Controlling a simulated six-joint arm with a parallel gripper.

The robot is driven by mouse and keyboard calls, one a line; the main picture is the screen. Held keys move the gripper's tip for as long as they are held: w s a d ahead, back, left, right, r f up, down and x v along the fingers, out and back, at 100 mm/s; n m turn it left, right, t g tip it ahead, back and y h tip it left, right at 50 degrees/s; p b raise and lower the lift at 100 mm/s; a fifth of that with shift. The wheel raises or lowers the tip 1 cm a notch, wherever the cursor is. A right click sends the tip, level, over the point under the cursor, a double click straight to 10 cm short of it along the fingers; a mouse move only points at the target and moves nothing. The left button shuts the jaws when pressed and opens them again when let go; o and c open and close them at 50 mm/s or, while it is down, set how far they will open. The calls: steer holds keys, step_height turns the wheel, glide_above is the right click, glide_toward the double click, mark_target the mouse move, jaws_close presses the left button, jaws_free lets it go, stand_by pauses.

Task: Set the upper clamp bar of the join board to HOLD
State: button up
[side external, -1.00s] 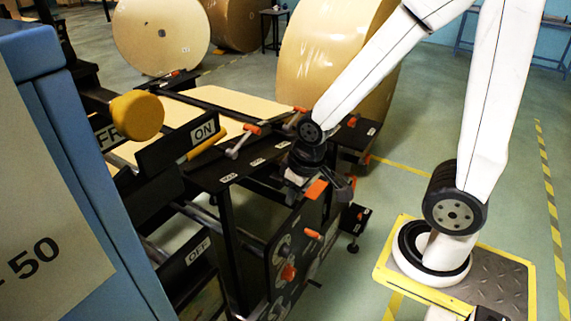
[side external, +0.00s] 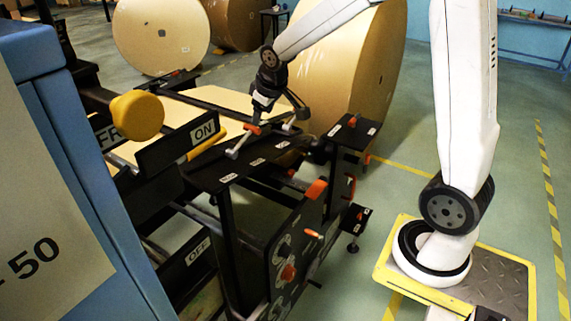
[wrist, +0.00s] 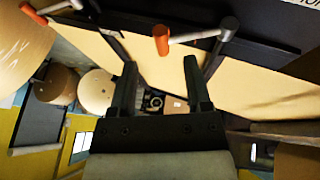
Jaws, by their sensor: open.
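The join board (side external: 222,100) is a tan sheet in a black frame. It also shows in the wrist view (wrist: 240,75). A lever with an orange grip (side external: 253,130) stands at its near edge, by a black plate with small white labels. In the wrist view an orange-tipped grey lever (wrist: 160,40) lies just beyond my fingertips. I cannot tell which bar is the upper one, and the labels are too small to read. My gripper (wrist: 160,63) is open and empty. In the side view it is low over the levers (side external: 272,112), partly hiding them.
A large kraft roll (side external: 345,75) stands close behind my gripper. The black side panel (side external: 290,255) carries orange handles and knobs. A yellow knob (side external: 137,115) and ON and OFF plates are at the left. Open floor lies to the right.

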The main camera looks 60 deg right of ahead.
mark_target(259, 129)
steer(key=shift+f, duration=0.1)
steer(key=shift+x, duration=3.8)
jaws_close()
